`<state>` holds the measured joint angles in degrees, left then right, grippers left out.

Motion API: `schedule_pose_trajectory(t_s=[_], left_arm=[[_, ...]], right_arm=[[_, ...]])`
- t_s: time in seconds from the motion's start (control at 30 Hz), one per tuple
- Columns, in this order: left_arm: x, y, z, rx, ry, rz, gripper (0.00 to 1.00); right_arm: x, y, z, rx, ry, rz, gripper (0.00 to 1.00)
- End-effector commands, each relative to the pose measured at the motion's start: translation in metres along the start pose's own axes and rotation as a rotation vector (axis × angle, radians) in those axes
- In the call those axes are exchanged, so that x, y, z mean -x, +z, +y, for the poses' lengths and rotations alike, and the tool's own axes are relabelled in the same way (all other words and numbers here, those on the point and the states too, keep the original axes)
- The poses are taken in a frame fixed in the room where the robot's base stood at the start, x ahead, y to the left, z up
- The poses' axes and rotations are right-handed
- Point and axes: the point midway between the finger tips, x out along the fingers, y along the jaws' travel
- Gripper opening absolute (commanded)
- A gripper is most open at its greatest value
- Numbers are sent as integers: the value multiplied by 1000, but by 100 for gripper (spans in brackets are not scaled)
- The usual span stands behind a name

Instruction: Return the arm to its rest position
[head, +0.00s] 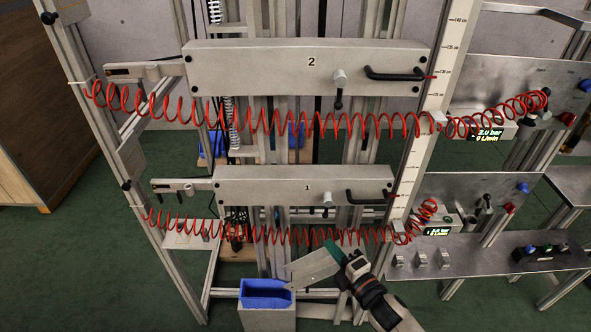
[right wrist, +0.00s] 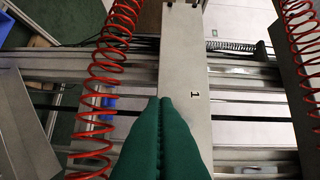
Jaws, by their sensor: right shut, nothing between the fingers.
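My right gripper (head: 333,250) reaches in from the lower right in the head view, in front of the lower part of the frame. Its green fingers are together, with nothing between them. In the right wrist view the shut green fingers (right wrist: 165,103) point at the grey panel marked 1 (right wrist: 187,65). I cannot tell the gap between fingertips and panel. In the head view this panel (head: 260,188) is just above the gripper. My left gripper is not in view.
Red coiled hoses (head: 300,236) hang across the frame close to my right gripper. A blue bin (head: 266,300) stands at lower left of it. The panel marked 2 (head: 250,65) is higher up. A control shelf (head: 465,262) is at right.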

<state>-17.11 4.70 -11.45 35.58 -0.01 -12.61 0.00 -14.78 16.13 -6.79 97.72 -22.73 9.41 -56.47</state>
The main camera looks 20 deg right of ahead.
Motion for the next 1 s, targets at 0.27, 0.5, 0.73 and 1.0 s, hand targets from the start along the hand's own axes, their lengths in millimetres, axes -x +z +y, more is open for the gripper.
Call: schedule_pose_trajectory(t_s=[0.27, 0.5, 0.73, 1.0], left_arm=[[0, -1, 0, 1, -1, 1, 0], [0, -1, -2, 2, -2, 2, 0], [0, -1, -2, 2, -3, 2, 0], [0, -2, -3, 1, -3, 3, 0]], right_arm=[[10, -2, 56, -147, 124, 46, 0], [79, 8, 218, -589, 487, 257, 0], [196, 44, 345, -971, 808, 576, 0], [341, 95, 420, -1247, 1065, 990, 0]])
